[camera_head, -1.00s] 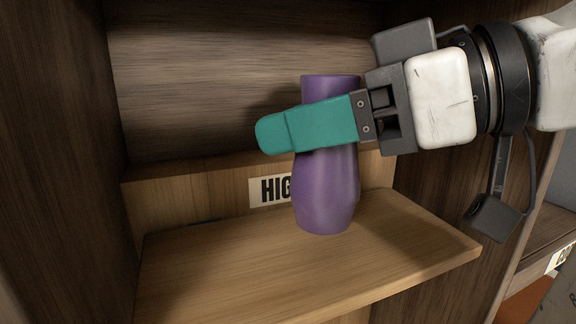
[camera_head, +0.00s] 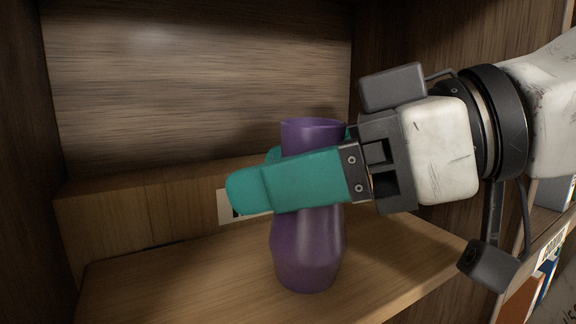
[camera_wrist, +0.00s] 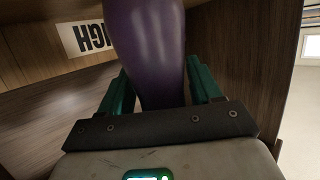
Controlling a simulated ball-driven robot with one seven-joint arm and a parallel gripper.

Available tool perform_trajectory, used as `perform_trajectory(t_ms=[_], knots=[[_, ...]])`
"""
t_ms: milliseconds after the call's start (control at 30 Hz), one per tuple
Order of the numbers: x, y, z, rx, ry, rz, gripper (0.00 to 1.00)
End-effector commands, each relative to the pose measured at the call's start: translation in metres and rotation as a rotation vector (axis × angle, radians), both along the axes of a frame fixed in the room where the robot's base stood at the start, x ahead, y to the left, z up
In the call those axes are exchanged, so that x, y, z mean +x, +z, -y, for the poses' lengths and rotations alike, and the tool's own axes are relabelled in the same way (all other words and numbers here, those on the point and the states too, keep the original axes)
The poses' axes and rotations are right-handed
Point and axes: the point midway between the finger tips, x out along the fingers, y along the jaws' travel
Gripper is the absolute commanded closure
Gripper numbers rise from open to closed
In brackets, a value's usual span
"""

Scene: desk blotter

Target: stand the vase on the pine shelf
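The purple vase (camera_head: 308,250) stands upright on the pine shelf (camera_head: 210,275), its base appearing to rest on the boards. My gripper (camera_head: 275,180) reaches in from the right with its teal fingers on either side of the vase's upper part. The near finger covers part of the vase; the far finger shows in pieces behind it. In the wrist view the vase (camera_wrist: 150,50) is between the two fingers (camera_wrist: 160,88), with what look like thin gaps on both sides. The gripper looks open around it.
Dark wooden walls (camera_head: 200,80) enclose the shelf at the back and sides. A label reading HIGH (camera_wrist: 88,38) is on the board behind the vase, mostly hidden in the head view. Books (camera_head: 535,290) sit at the lower right. The shelf left of the vase is clear.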

Motion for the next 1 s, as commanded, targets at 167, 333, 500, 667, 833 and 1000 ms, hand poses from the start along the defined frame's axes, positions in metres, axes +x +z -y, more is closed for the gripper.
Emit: perform_trajectory(t_ms=[167, 333, 500, 667, 833, 1000], knots=[[0.000, 0.000, 0.000, 0.001, -0.001, 0.000, 0.24], [0.000, 0.000, 0.000, 0.001, 0.000, 0.000, 0.24], [0.000, 0.001, 0.000, 0.001, 0.000, 0.000, 0.24], [-0.001, 0.004, 0.009, 0.003, -0.003, 0.001, 0.24], [-0.006, 0.012, 0.037, 0.001, -0.006, 0.003, 0.24], [-0.012, 0.022, 0.071, 0.001, -0.004, 0.003, 0.24]])
